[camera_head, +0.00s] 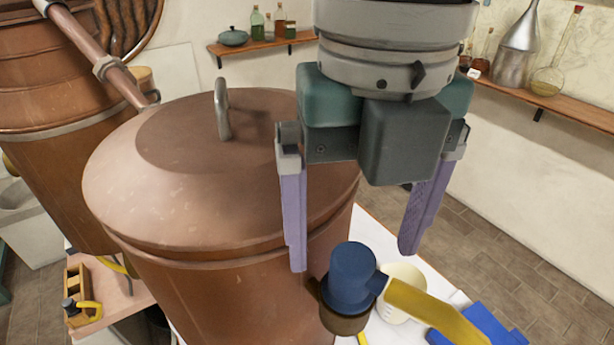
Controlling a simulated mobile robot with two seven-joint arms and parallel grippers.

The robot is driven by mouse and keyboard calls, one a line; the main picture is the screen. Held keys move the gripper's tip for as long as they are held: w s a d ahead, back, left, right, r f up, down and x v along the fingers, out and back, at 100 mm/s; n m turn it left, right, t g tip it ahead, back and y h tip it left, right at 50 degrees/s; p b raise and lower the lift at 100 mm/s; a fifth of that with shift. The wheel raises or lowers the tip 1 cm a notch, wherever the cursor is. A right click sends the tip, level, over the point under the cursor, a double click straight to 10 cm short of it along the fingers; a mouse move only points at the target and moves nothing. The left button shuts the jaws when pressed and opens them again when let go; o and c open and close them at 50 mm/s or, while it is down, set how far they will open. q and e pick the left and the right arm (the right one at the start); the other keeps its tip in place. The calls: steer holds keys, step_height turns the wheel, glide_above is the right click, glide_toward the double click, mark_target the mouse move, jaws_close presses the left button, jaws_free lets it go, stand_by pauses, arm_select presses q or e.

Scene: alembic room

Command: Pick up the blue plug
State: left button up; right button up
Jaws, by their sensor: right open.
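The blue plug (353,270) is a short blue cylinder with a rounded top, low in the middle of the head view. It sits on a brownish round fitting (343,320) beside the copper vessel, and a yellow handle (425,308) extends from it to the lower right. My right gripper (354,260) comes down from the top with its two purple fingers spread wide. The fingers are open and empty, and in the picture their tips lie on either side of the plug's top. I cannot tell how far above the plug they are. My left gripper is not in view.
A large copper vessel (205,225) with a lidded top and metal handle (222,108) fills the left middle, close to my gripper. A pale cup (402,290) stands behind the yellow handle. A blue object (485,325) lies lower right. Wall shelves hold bottles and flasks.

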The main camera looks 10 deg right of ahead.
mark_target(354, 258)
step_height(354, 258, down, 5)
steer(key=p, duration=0.2)
steer(key=shift+r+p, duration=0.2)
steer(key=shift+p, duration=0.15)
steer(key=shift+f, duration=0.3)
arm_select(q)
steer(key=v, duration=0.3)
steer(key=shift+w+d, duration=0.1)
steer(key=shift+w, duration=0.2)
arm_select(e)
steer(key=c, duration=1.5)
